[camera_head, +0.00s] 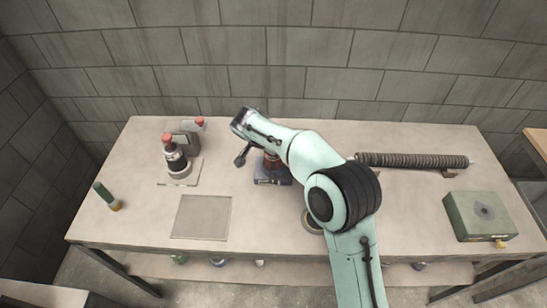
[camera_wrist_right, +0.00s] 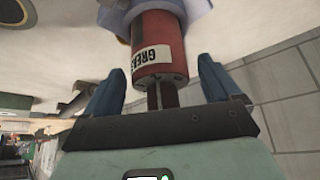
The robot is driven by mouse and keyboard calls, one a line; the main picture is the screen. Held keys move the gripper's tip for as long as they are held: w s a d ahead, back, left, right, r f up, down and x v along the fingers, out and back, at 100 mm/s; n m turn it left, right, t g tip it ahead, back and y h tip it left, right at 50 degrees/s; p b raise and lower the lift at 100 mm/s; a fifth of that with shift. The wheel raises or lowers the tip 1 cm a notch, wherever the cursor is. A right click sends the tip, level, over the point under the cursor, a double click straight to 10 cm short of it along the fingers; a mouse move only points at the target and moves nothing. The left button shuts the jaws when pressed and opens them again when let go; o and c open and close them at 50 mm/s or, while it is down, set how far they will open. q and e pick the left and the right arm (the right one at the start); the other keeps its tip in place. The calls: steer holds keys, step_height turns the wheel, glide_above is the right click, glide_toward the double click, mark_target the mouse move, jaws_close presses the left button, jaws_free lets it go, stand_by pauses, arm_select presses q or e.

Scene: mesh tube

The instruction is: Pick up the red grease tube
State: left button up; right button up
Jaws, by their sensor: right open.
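The red grease tube (camera_wrist_right: 158,45), with a white label reading "GREASE", shows in the right wrist view with its dark narrow end toward me. My right gripper (camera_wrist_right: 159,72) is open, its blue fingers on either side of the tube's near end, with gaps visible. In the head view the tube (camera_head: 271,160) is mostly hidden behind my right arm and sits at a dark blue holder (camera_head: 272,176) on the table. Part of the blue holder shows around the tube's far end in the wrist view. My left gripper is not in view.
A ring (camera_head: 311,222) lies beside my arm. The front middle is mostly clear.

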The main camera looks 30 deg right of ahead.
steer(key=shift+x, duration=1.05)
steer(key=c, duration=1.2)
steer(key=shift+o, duration=0.2)
steer(key=shift+r, duration=0.15)
